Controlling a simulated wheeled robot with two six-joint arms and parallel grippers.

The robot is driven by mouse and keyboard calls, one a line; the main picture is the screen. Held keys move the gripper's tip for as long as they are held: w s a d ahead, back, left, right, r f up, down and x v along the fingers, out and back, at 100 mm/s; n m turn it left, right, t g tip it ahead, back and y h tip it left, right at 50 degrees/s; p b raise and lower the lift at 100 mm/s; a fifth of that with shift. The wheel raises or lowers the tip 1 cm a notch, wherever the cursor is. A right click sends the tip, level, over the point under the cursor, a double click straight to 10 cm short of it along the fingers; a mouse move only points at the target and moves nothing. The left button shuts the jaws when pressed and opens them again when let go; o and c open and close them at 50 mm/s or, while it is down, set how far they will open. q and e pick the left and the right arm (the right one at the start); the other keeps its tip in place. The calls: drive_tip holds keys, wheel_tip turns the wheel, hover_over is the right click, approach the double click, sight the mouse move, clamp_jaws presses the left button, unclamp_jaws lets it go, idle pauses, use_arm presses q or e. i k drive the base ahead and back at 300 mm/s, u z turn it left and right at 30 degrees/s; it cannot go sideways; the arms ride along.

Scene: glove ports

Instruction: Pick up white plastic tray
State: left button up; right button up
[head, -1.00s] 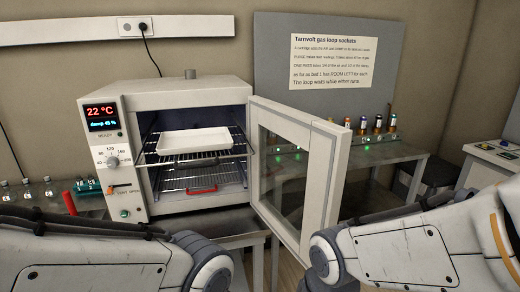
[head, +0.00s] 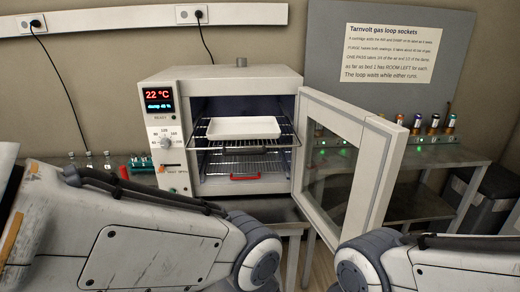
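The white plastic tray (head: 243,128) lies flat on the upper wire rack inside the oven (head: 220,85). The oven door (head: 348,160) stands open, swung out to the right. The tray's front is unobstructed in the head view. My two arms come in low from the left and right in front of the oven. Both grippers are outside the picture, so their state is hidden.
Small cartridges stand in a row on the bench (head: 440,158) at right. The open door takes up room right of the oven.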

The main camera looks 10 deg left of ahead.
sight(264, 128)
drive_tip(key=u, duration=0.2)
drive_tip(key=k, duration=0.45)
drive_tip(key=u, duration=1.35)
drive_tip(key=i, duration=0.8)
drive_tip(key=z, duration=0.6)
drive_tip(key=i, duration=0.6)
drive_tip(key=z, duration=0.65)
